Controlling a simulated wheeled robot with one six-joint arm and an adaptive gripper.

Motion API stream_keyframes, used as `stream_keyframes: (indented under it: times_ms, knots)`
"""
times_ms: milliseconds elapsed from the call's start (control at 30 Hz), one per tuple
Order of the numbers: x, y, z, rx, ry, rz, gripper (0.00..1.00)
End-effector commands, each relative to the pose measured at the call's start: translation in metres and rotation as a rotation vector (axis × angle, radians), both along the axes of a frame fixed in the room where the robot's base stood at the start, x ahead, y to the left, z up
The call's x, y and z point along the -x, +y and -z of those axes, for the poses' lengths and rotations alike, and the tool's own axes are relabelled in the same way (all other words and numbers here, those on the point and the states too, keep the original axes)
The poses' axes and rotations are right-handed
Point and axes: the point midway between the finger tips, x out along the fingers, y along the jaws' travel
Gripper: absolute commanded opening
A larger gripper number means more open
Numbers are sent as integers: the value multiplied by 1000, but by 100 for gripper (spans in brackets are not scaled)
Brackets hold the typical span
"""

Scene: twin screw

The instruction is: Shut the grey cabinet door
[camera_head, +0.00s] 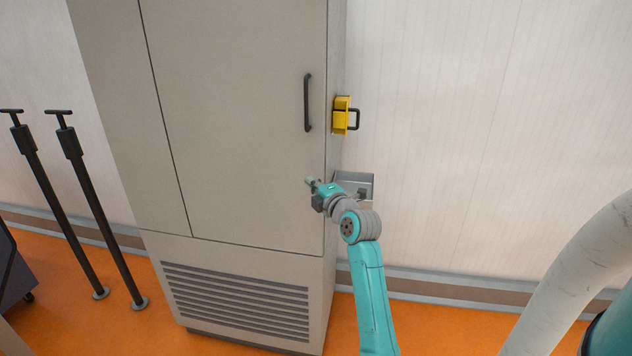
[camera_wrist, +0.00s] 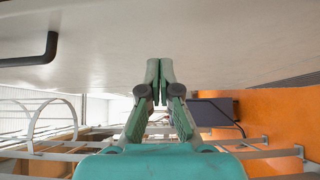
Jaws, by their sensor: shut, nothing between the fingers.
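The grey cabinet door (camera_head: 240,110) is the tall right-hand panel of the cabinet in the head view. It looks flush with the cabinet front, with thin dark seams at its left and lower edges. Its black bar handle (camera_head: 308,103) is near the right edge and also shows at the upper left of the wrist view (camera_wrist: 32,52). My gripper (camera_head: 310,181) is in front of the door's lower right part, below the handle. In the wrist view my gripper (camera_wrist: 159,68) has its fingers together and empty, close to the pale door surface (camera_wrist: 200,40). I cannot tell whether they touch it.
A yellow box (camera_head: 341,115) with a black handle and a grey tray (camera_head: 356,184) are at the cabinet's right side. A louvred vent (camera_head: 238,303) is below the door. Two black poles (camera_head: 95,210) stand to the left. Orange floor shows around the cabinet base.

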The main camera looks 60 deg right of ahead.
Motion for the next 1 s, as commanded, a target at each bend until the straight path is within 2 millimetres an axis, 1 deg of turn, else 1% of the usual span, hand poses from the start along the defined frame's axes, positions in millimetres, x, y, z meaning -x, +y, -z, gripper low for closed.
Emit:
stream_keyframes:
  times_ms: [33, 300, 400, 500, 633, 867, 933, 1000]
  knots:
    - [9, 3, 1, -1, 2, 1, 0]
    - [54, 22, 2, -2, 1, 0, 0]
    - [67, 28, 2, -3, 2, -1, 0]
    - [75, 32, 2, -3, 2, -2, 0]
    - [80, 34, 2, -3, 2, -2, 0]
    - [81, 35, 2, -4, 3, -3, 0]
    - [80, 38, 5, -13, 0, -4, 0]
    - [79, 46, 15, -39, -7, -7, 0]
